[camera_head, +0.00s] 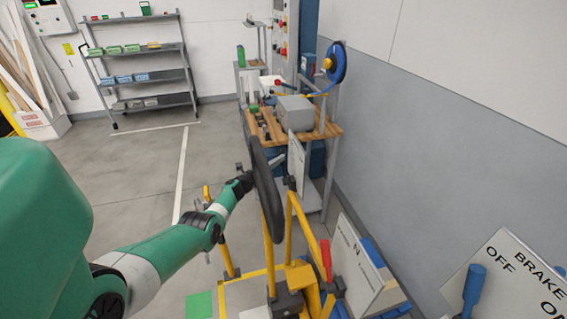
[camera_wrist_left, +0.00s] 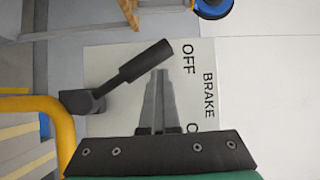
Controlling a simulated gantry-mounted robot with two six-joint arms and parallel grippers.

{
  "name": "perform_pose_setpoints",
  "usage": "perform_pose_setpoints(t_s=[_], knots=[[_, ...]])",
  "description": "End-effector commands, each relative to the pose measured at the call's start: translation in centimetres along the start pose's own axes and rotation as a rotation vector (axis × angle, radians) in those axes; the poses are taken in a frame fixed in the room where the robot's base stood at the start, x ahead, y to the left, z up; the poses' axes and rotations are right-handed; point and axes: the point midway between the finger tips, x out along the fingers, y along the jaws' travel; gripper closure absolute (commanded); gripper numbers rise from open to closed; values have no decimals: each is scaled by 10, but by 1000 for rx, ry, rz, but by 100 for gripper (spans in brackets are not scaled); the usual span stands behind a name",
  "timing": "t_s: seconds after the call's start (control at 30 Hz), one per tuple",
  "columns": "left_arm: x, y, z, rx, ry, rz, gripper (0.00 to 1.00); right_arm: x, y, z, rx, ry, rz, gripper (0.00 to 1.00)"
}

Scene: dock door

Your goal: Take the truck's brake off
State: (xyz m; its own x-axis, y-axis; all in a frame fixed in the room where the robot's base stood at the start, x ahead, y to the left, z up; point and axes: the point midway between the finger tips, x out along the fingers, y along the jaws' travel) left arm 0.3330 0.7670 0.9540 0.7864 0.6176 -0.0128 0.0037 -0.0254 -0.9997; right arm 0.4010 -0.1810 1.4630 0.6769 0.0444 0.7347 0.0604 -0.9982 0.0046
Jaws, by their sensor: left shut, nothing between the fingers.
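A white plate lettered BRAKE and OFF (camera_wrist_left: 208,60) fills the middle of the left wrist view; its lower lettering is partly hidden by my gripper. A black lever (camera_wrist_left: 145,63) stands in front of it, tilted, its handle end near OFF. The lever's pivot sits by a yellow tube (camera_wrist_left: 62,135). My left gripper (camera_wrist_left: 160,75) is shut and empty, its tips just below the handle; contact cannot be told. In the head view, the gripper (camera_head: 276,160) reaches past the black steering wheel (camera_head: 267,190) towards a white plate (camera_head: 297,160). My right gripper is not in view.
Yellow posts (camera_head: 305,240) and a red-handled lever (camera_head: 326,260) stand in front. Another plate lettered BRAKE, OFF (camera_head: 520,275) with a blue handle (camera_head: 474,285) is at lower right. A wooden bench (camera_head: 328,130) stands behind. Open floor (camera_head: 125,190) lies to the left.

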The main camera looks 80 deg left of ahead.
Motion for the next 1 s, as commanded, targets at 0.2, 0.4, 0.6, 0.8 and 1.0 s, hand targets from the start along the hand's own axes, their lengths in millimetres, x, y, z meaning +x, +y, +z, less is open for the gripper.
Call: perform_pose_setpoints(t_s=[0.2,0.4,0.6,0.8,1.0], knots=[[-1,2,4,0,-11,6,100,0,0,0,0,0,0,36],[-1,3,5,0,-13,7,100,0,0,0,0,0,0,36],[-15,-2,5,-2,-15,9,100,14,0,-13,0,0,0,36],[-55,-6,2,-3,-11,7,100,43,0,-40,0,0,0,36],[-97,-3,0,-3,-7,4,100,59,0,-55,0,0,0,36]])
